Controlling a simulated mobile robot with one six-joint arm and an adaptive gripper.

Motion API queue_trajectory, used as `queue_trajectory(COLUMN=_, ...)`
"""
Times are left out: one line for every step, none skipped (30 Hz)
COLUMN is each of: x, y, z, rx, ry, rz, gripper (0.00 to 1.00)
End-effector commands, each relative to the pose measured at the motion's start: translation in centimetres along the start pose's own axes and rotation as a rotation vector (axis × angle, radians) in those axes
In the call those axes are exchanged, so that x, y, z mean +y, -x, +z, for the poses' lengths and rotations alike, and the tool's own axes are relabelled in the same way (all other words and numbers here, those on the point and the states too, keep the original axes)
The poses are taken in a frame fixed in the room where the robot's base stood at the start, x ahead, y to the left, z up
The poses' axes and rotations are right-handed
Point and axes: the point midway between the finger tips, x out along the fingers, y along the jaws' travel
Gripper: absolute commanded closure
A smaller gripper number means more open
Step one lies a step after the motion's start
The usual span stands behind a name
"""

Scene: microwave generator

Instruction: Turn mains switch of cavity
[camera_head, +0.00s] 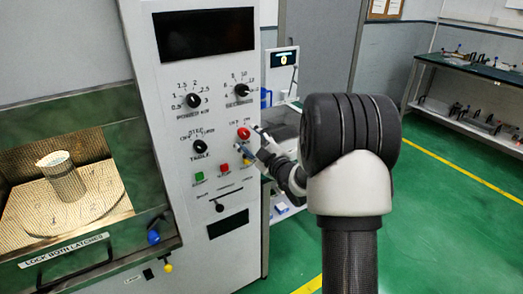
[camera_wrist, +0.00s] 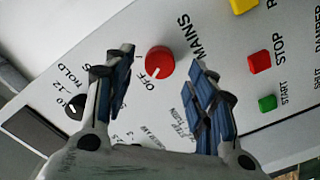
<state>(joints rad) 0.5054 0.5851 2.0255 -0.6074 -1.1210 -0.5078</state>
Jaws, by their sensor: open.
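The red round mains switch (camera_head: 243,133) is on the white control panel, right of the table knob. In the wrist view the mains switch (camera_wrist: 160,60) shows between the two fingers, beside the words MAINS and OFF. A pale mark on it appears to face OFF. My gripper (camera_head: 252,142) is open at the panel, one finger on each side of the switch in the wrist view (camera_wrist: 162,78). I cannot tell whether the fingers touch it. The cavity (camera_head: 60,190) stands open at left with a pale cylinder (camera_head: 63,178) inside.
Near the switch are black knobs (camera_head: 241,90), a green start button (camera_head: 199,177) and a red stop button (camera_head: 224,169). In the wrist view the stop button (camera_wrist: 259,62) lies right of the fingers. A bench (camera_head: 470,90) stands at far right, with clear green floor before it.

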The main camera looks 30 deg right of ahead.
Motion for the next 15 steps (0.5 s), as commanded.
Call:
queue_trajectory(x=0.2, y=1.2, z=0.1, rx=-0.003, ry=0.000, rz=0.003, gripper=0.49)
queue_trajectory(x=0.1, y=1.9, z=0.1, rx=-0.003, ry=-0.001, rz=0.002, gripper=0.49)
queue_trajectory(x=0.1, y=2.8, z=0.1, rx=-0.003, ry=-0.001, rz=0.002, gripper=0.49)
queue_trajectory(x=0.1, y=3.4, z=0.0, rx=-0.002, ry=-0.001, rz=0.003, gripper=0.49)
queue_trajectory(x=0.1, y=4.1, z=0.1, rx=-0.003, ry=-0.002, rz=0.002, gripper=0.49)
queue_trajectory(x=0.1, y=5.0, z=0.1, rx=-0.003, ry=-0.001, rz=0.003, gripper=0.49)
queue_trajectory(x=0.1, y=5.5, z=0.1, rx=-0.003, ry=-0.001, rz=0.002, gripper=0.49)
queue_trajectory(x=0.1, y=6.1, z=0.1, rx=-0.003, ry=-0.001, rz=0.001, gripper=0.49)
queue_trajectory(x=0.1, y=6.8, z=0.0, rx=-0.002, ry=-0.001, rz=0.002, gripper=0.49)
queue_trajectory(x=0.1, y=7.3, z=0.1, rx=-0.002, ry=0.000, rz=0.003, gripper=0.49)
queue_trajectory(x=0.1, y=7.7, z=0.1, rx=-0.002, ry=0.000, rz=0.002, gripper=0.49)
queue_trajectory(x=0.1, y=8.2, z=0.0, rx=-0.002, ry=0.000, rz=0.001, gripper=0.49)
queue_trajectory(x=0.1, y=8.5, z=0.0, rx=-0.001, ry=0.000, rz=0.002, gripper=0.49)
queue_trajectory(x=0.1, y=8.7, z=0.1, rx=-0.001, ry=0.000, rz=0.002, gripper=0.49)
queue_trajectory(x=0.1, y=9.0, z=0.0, rx=-0.001, ry=-0.001, rz=0.002, gripper=0.49)
